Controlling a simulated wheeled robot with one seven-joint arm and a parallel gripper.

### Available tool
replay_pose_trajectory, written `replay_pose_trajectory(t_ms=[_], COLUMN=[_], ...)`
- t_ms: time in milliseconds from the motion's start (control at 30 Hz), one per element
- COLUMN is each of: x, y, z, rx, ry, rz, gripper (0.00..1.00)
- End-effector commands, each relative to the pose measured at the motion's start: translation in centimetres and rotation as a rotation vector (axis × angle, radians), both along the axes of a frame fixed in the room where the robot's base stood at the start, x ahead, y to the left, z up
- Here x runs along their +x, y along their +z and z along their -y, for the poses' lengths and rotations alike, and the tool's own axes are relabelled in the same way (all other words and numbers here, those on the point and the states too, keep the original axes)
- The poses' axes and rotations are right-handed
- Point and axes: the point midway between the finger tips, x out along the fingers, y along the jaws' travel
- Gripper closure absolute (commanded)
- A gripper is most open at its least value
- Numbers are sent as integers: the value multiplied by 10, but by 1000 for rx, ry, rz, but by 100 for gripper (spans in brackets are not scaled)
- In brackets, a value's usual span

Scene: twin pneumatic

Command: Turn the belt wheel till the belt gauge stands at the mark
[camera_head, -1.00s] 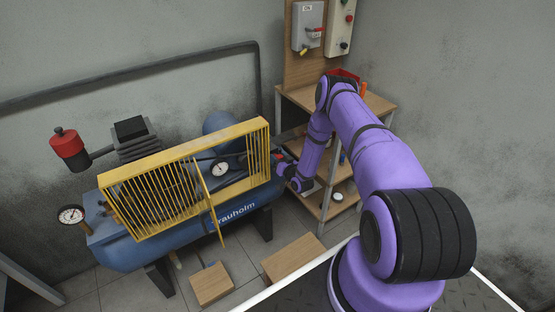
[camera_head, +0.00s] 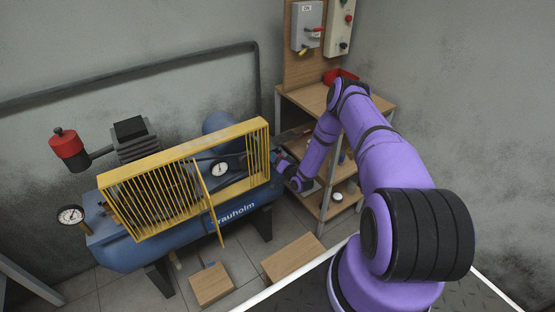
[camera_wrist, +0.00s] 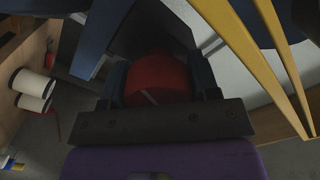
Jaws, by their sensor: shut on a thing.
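The belt wheel looks like a round red knob (camera_wrist: 158,80) with a pale line on its face, in the wrist view. My gripper (camera_wrist: 160,88) is shut on it, with a dark finger on each side. In the head view my gripper (camera_head: 281,167) is at the right end of the blue compressor (camera_head: 150,243), and the wheel is largely hidden there. A round white gauge (camera_head: 220,169), probably the belt gauge, sits by the yellow guard (camera_head: 185,160). Its needle and mark are too small to read.
A second dial (camera_head: 70,215) is at the compressor's left end. The yellow guard bars run close beside my gripper. A wooden shelf unit (camera_head: 327,205) stands right behind my arm. Wooden boxes (camera_head: 292,258) lie on the floor in front.

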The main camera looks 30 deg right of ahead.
Motion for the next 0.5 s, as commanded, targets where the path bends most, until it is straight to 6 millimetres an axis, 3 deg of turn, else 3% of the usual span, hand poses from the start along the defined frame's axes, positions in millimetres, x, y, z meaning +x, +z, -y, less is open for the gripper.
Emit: replay_pose_trajectory(t_ms=[167, 200, 300, 500], x=[-1, -1, -1, -1], y=[-2, -2, -1, -1], z=[0, 0, 0, 0], rx=[0, 0, -1, -1], ry=[0, 0, 0, 0], rz=[-4, -4, -4, -1], gripper=[68, 40, 19, 19])
